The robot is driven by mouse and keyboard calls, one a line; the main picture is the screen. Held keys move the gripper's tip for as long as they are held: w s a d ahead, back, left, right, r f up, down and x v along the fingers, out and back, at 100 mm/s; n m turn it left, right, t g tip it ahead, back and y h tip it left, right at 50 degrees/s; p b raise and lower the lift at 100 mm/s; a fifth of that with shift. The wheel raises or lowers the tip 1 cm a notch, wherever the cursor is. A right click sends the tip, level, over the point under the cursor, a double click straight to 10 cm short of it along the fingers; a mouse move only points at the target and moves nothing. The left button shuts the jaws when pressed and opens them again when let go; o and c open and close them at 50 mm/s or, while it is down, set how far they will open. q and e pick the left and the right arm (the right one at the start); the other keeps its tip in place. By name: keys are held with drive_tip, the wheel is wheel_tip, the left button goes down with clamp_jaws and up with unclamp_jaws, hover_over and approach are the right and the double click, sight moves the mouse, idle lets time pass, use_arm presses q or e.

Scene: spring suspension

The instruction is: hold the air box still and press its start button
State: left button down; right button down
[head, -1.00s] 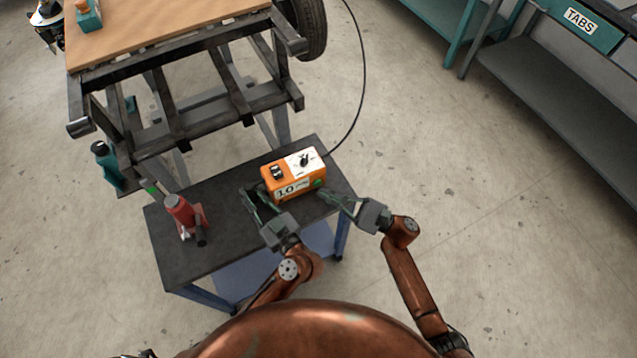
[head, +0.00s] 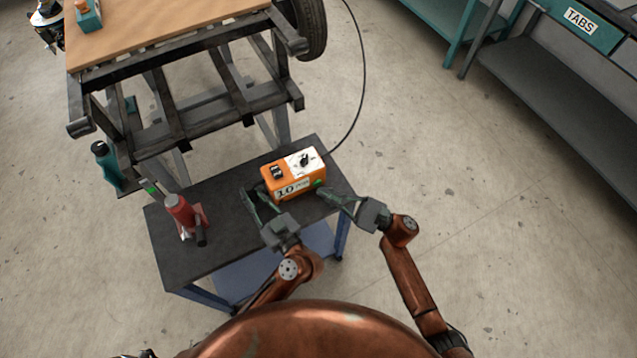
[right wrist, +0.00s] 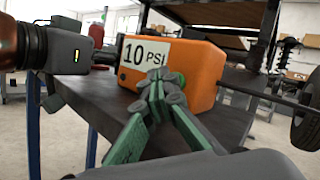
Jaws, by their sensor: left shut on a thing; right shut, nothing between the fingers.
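The orange air box (head: 280,183) sits on the dark cart top, with a white panel, a black knob and a "10 PSI" label. Its green start button (head: 319,184) is on the front face near the right end. It also shows in the right wrist view (right wrist: 176,78), partly hidden behind my fingertips. My left gripper (head: 259,194) is shut on the box's left end. My right gripper (head: 321,191) is shut and empty, its tips close in front of the button. In the right wrist view its tips (right wrist: 160,80) overlap the button's edge; I cannot tell if they touch.
A red bottle jack (head: 183,215) stands on the left of the cart top (head: 225,235). A black hose (head: 362,80) runs from behind the box. A metal frame with a wooden top (head: 170,35) stands behind.

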sight(334, 209)
drive_tip(key=shift+w+a, duration=0.4)
drive_tip(key=shift+w, duration=0.2)
idle(0.9)
drive_tip(key=shift+a+r, duration=0.15)
drive_tip(key=shift+r, duration=0.05)
idle(0.4)
drive_tip(key=shift+f, duration=0.1)
drive_tip(key=shift+s+d+f, duration=0.2)
drive_tip(key=shift+s+d, duration=0.1)
drive_tip(key=shift+s, duration=0.2)
drive_tip(key=shift+s+d, duration=0.1)
drive_tip(key=shift+d, duration=0.1)
drive_tip(key=shift+s+d, duration=0.35)
drive_tip(key=shift+s, duration=0.15)
drive_tip(key=shift+s+d, duration=0.5)
drive_tip(key=shift+s, duration=0.35)
drive_tip(key=shift+s+d, duration=0.5)
drive_tip(key=shift+s, duration=0.35)
